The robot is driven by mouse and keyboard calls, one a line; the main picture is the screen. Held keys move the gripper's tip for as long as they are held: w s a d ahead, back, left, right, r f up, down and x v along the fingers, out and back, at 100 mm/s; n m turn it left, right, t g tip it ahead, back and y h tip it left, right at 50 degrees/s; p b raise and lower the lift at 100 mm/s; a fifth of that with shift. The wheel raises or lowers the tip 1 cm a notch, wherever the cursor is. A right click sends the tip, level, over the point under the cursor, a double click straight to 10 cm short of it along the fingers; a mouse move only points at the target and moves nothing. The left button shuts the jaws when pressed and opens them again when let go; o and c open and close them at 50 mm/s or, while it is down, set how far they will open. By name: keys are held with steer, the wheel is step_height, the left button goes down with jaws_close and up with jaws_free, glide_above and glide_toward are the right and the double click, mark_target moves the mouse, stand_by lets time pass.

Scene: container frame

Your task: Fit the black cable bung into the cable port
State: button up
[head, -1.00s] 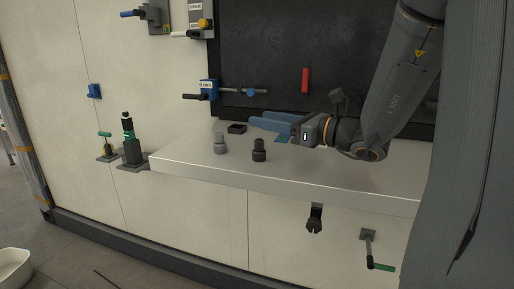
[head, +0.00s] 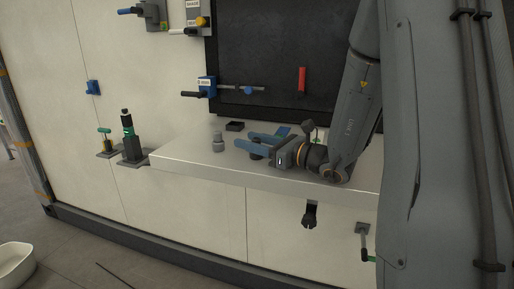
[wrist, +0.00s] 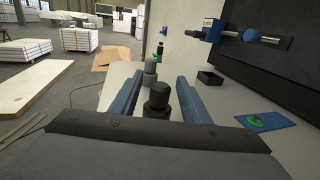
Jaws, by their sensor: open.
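The black cable bung (head: 256,153) stands upright on the pale shelf (head: 190,160), partly hidden by my gripper in the head view. My gripper (head: 243,139) is open and low over the shelf, its blue fingers pointing left. In the wrist view the black bung (wrist: 158,98) stands between the two fingers (wrist: 158,79), with a gap visible on each side. A similar grey bung (head: 217,142) stands upright to the left, just beyond the fingertips; it also shows in the wrist view (wrist: 150,72). I cannot tell which fitting is the cable port.
A small black open box (head: 234,126) sits at the back of the shelf. A blue plate (wrist: 279,123) with a green ring lies to the right in the wrist view. A blue-bodied latch (head: 207,87) projects from the wall above. The shelf's left end is clear.

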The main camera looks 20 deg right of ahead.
steer(key=shift+x, duration=1.15)
steer(key=shift+d, duration=0.1)
jaws_close()
steer(key=shift+r, duration=0.1)
